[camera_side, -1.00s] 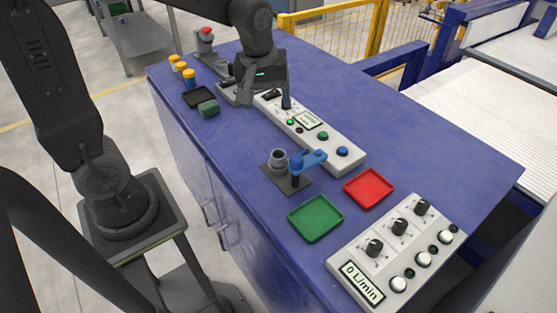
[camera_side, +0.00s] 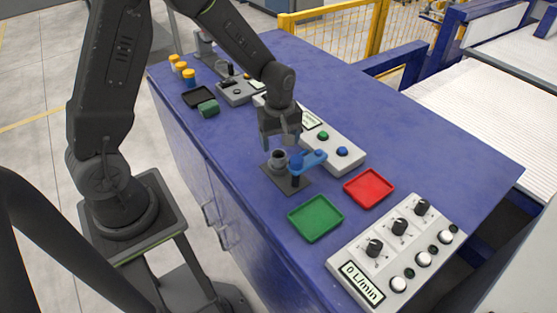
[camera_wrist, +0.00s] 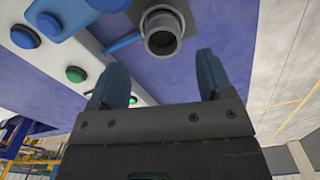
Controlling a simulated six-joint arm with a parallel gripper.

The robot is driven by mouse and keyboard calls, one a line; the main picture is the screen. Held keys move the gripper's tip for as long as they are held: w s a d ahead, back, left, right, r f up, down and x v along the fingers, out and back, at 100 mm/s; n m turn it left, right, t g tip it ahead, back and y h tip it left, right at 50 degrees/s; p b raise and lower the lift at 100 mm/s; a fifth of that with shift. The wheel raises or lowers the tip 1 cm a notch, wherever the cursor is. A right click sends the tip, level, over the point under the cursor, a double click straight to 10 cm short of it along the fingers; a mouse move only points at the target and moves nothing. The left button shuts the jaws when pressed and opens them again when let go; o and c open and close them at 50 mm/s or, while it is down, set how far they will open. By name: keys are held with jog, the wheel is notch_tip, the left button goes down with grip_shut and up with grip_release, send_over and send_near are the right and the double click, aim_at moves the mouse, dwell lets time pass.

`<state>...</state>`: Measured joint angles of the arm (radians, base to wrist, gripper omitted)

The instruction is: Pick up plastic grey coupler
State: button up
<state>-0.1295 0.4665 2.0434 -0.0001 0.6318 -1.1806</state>
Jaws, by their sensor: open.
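The grey coupler (camera_side: 278,157) is a short round pipe piece with an open top. It stands on a dark square base plate (camera_side: 269,176) beside a blue clamp piece (camera_side: 310,160). In the wrist view the coupler (camera_wrist: 161,35) shows its round opening at the top centre, beyond the fingertips. My gripper (camera_side: 280,142) is just above the coupler on its far side, apart from it as far as I can tell. In the wrist view my gripper's two fingers (camera_wrist: 161,75) are spread wide with nothing between them.
A green tray (camera_side: 316,218) and a red tray (camera_side: 369,188) lie in front. A grey control panel (camera_side: 345,138) with buttons stands behind the coupler. A knob panel (camera_side: 396,250) is at front right. A green block (camera_side: 208,108) and yellow-topped pieces are at back left.

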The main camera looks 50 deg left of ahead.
aim_at(278, 154)
jog(key=shift+s+f, duration=0.2)
jog(key=shift+f, duration=2.5)
jog(key=c, duration=1)
